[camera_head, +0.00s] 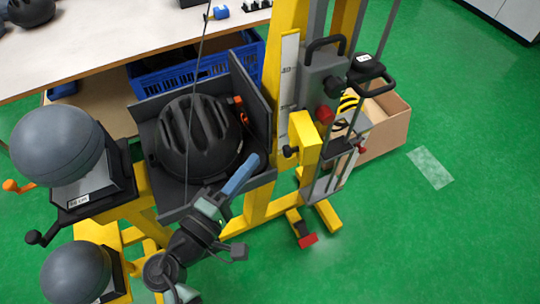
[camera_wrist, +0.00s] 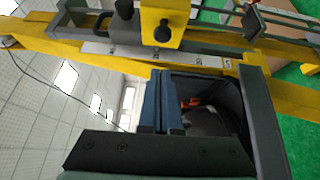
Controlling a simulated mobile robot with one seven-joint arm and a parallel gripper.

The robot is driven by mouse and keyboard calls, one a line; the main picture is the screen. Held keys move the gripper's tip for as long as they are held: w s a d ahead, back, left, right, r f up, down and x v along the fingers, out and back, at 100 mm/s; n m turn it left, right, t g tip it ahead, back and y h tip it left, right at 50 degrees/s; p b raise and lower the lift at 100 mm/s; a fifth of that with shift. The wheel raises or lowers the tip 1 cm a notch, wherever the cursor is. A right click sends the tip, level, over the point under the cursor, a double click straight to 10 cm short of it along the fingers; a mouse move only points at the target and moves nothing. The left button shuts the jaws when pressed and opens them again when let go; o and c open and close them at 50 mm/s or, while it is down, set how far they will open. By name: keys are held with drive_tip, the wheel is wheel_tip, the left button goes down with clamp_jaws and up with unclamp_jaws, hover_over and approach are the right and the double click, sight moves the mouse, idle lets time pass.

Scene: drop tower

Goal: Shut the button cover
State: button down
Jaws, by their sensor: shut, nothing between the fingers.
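I cannot clearly make out the button cover in either view. A red knob or button (camera_head: 325,114) sits on the yellow tower, below a grey housing (camera_head: 320,76) with a black handle. To its right is a small part with black and yellow stripes (camera_head: 347,103); I cannot tell whether it belongs to the cover. My gripper (camera_head: 253,160) is shut and empty, with its blue fingers over the front right of the dark tray, left of the tower. In the wrist view the closed fingers (camera_wrist: 161,76) point towards the yellow post and touch nothing that I can see.
The dark tray (camera_head: 262,112) holds a black helmet (camera_head: 195,138) and has an orange part at its back. Grey headforms (camera_head: 58,142) stand at the left. A blue crate (camera_head: 165,83) is behind, under the table.

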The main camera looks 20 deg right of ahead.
sight(296, 140)
drive_tip(key=shift+s+d+p, duration=0.15)
drive_tip(key=shift+d+p, duration=0.15)
drive_tip(key=shift+d, duration=0.8)
drive_tip(key=shift+s+d+p, duration=0.15)
drive_tip(key=shift+d+p, duration=0.1)
drive_tip(key=shift+d, duration=0.8)
drive_tip(key=shift+s+d, duration=0.1)
drive_tip(key=shift+s, duration=0.05)
drive_tip(key=shift+s+d+n+t, duration=0.15)
drive_tip(key=shift+s+n+t, duration=0.05)
drive_tip(key=shift+n+t, duration=0.2)
